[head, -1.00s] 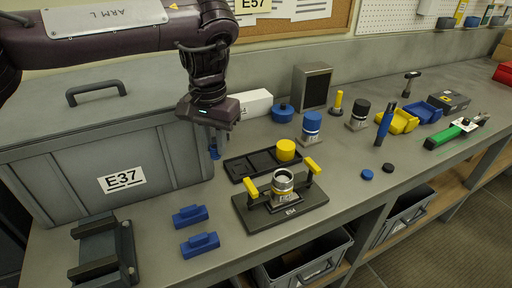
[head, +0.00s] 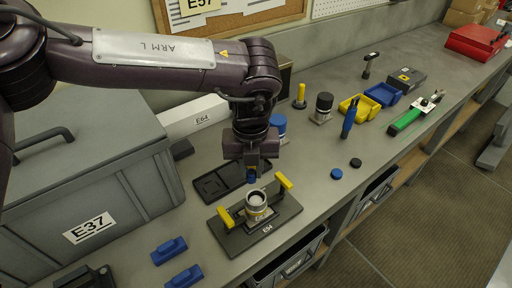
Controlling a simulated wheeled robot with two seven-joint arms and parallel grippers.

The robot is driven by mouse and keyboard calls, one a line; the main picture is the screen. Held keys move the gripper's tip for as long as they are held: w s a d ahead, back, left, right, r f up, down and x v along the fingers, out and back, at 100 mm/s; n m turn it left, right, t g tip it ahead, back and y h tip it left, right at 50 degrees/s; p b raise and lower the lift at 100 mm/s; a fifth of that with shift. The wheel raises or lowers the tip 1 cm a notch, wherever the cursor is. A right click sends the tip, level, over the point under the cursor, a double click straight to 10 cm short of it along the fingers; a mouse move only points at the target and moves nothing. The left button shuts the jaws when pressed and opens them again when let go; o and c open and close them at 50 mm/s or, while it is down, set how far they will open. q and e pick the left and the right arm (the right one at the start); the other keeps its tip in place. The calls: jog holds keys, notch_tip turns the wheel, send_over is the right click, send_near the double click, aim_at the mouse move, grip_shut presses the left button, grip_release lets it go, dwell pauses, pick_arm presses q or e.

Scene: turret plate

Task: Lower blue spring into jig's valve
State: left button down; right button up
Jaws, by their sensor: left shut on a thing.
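My left gripper (head: 251,177) points down, shut on the blue spring (head: 251,179), of which only a small blue piece shows between the fingers. It hangs just above and behind the jig's valve (head: 257,202). The valve is a short metal cylinder with an open, pale-rimmed top and a label. It stands upright in the dark jig (head: 285,215), between two yellow clamp handles (head: 283,181). The spring looks apart from the valve; the exact gap is hard to tell. My right gripper is not in view.
A dark tray (head: 212,184) lies behind the jig, partly hidden by my gripper. Two blue blocks (head: 170,250) lie at front left, beside the grey E37 crate (head: 120,205). Blue and black caps (head: 336,174) lie to the right. A screwdriver-like blue tool (head: 348,122) stands beyond.

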pick_arm(q)
jog(key=shift+d+m, duration=0.55)
jog(key=shift+m, duration=0.45)
jog(key=shift+f, duration=0.15)
jog(key=shift+s+f+b, duration=0.15)
jog(key=shift+f+b, duration=0.55)
jog(key=shift+f, duration=0.15)
notch_tip(320, 180, down, 2)
jog(key=shift+f+b, duration=0.25)
jog(key=shift+b, duration=0.65)
jog(key=shift+f, duration=0.3)
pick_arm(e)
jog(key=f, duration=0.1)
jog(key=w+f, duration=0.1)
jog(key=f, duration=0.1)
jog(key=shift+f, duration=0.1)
pick_arm(q)
jog(key=shift+f+b, duration=0.2)
jog(key=shift+b, duration=0.1)
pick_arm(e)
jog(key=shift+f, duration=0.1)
